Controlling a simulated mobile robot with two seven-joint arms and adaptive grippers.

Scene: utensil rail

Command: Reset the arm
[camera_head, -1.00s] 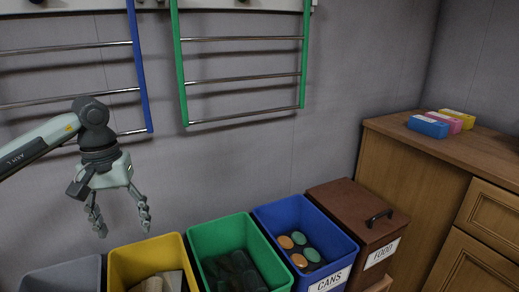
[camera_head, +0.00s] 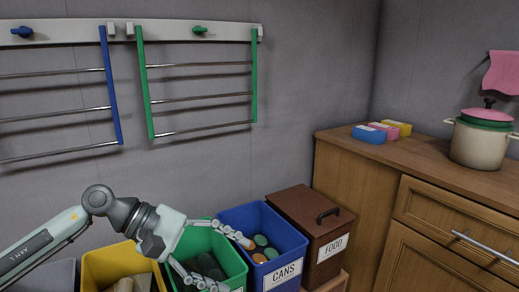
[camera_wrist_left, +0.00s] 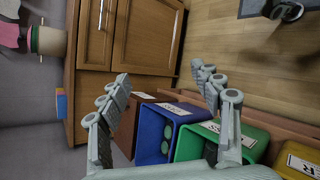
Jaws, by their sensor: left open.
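My left gripper (camera_head: 231,264) is open and its fingers hold nothing. In the head view it hangs over the green bin (camera_head: 238,281), with one finger reaching toward the near left corner of the blue bin. The arm comes in from the lower left. In the left wrist view the two fingers of the gripper (camera_wrist_left: 160,78) are spread wide with empty space between them. The blue bin (camera_wrist_left: 152,117) and green bin (camera_wrist_left: 236,128) show beyond them. My right gripper is in neither view.
A yellow bin (camera_head: 95,264), blue CANS bin (camera_head: 289,249) with round lids inside, and brown FOOD bin (camera_head: 303,203) stand in the row. A wooden cabinet (camera_head: 344,190) is at right, with a pot (camera_head: 477,145) on it. Folding racks (camera_head: 254,90) hang on the wall.

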